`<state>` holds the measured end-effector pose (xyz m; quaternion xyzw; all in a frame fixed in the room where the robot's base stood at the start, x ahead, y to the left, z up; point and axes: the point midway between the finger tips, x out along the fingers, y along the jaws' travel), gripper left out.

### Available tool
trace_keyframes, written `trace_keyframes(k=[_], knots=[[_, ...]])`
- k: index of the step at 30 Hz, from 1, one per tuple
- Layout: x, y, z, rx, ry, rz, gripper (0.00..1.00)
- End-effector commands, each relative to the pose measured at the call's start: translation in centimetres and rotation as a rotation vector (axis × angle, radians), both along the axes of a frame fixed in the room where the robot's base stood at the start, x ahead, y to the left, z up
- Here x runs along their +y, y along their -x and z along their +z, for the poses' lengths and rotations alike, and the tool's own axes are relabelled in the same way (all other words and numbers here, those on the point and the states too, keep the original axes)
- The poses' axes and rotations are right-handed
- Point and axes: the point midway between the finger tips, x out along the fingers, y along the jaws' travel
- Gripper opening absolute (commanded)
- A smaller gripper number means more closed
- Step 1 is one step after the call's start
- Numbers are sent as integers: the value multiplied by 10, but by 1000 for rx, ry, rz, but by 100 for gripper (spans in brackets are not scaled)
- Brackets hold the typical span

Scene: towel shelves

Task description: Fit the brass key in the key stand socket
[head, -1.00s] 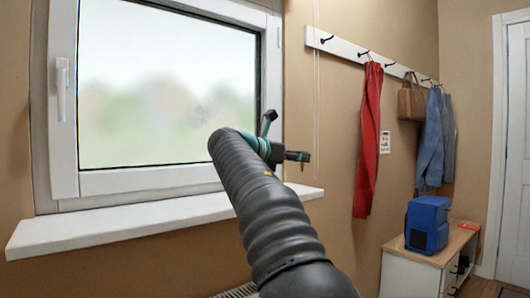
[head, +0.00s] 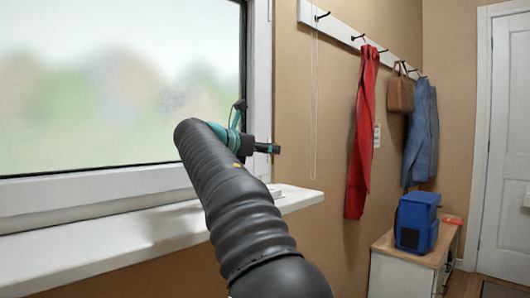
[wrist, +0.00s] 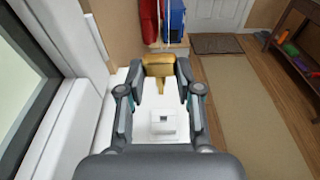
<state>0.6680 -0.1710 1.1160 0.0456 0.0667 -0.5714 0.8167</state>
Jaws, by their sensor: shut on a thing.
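The brass key (wrist: 158,68) is between the fingertips of my gripper (wrist: 159,74) in the wrist view. Its wide head is toward the top of the picture and its narrow shaft points down the picture. My gripper (head: 268,148) is shut on it and is above the right end of the window sill in the head view. The key cannot be made out there. The key stand (wrist: 163,122) is a small white block with a dark socket opening, standing on the white sill. The key is apart from the socket.
The white window sill (head: 130,238) runs beside the window frame (head: 258,80). A cord (head: 314,110) hangs close to my gripper. A red scarf (head: 362,140) hangs from the hook rail.

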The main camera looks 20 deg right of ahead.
Motion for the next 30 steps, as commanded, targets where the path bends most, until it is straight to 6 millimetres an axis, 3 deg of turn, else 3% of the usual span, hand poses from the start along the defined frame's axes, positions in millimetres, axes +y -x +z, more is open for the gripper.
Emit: trace_keyframes(k=[18, 30], knots=[[1, 0, -47, 0, 0, 2, 0], [0, 0, -58, -1, 1, 0, 0]])
